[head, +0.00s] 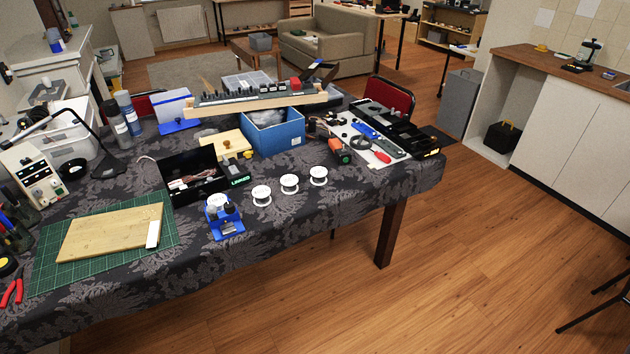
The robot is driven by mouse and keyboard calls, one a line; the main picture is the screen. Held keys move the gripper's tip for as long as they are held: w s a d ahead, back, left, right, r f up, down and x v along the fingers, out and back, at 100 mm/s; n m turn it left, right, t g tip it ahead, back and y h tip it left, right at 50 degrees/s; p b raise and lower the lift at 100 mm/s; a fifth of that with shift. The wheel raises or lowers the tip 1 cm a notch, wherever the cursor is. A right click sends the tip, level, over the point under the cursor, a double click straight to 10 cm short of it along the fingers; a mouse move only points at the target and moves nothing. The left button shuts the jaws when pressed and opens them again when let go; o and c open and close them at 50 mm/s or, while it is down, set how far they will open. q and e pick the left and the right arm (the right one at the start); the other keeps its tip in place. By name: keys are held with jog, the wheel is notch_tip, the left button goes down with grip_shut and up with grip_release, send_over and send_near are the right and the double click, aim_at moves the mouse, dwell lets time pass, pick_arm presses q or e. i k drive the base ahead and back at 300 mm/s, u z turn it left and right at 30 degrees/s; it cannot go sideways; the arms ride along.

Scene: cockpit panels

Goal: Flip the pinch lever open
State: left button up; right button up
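A long grey panel (225,97) with several small dark controls lies along a light wooden bar (255,102) at the back of the table. A red part (295,84) stands near its right end, and a tilted dark and blue piece (319,72) rises beside it. I cannot tell which part is the pinch lever, or whether it is open; the controls are too small. Neither of my grippers is in view.
The cloth-covered table (330,210) carries a blue bin (285,137), an open black box (178,196), white spools (289,183), a blue stand (225,222) and a green mat (50,272) under a wooden board (110,232). Wooden floor (480,250) is clear at right.

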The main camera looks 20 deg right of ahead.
aim_at(211, 210)
jog(key=z, duration=0.3)
jog(key=k, duration=0.4)
jog(key=z, duration=1.15)
jog(key=i, duration=0.7)
jog(key=u, duration=0.8)
jog(key=i, duration=0.35)
jog(key=u, duration=0.35)
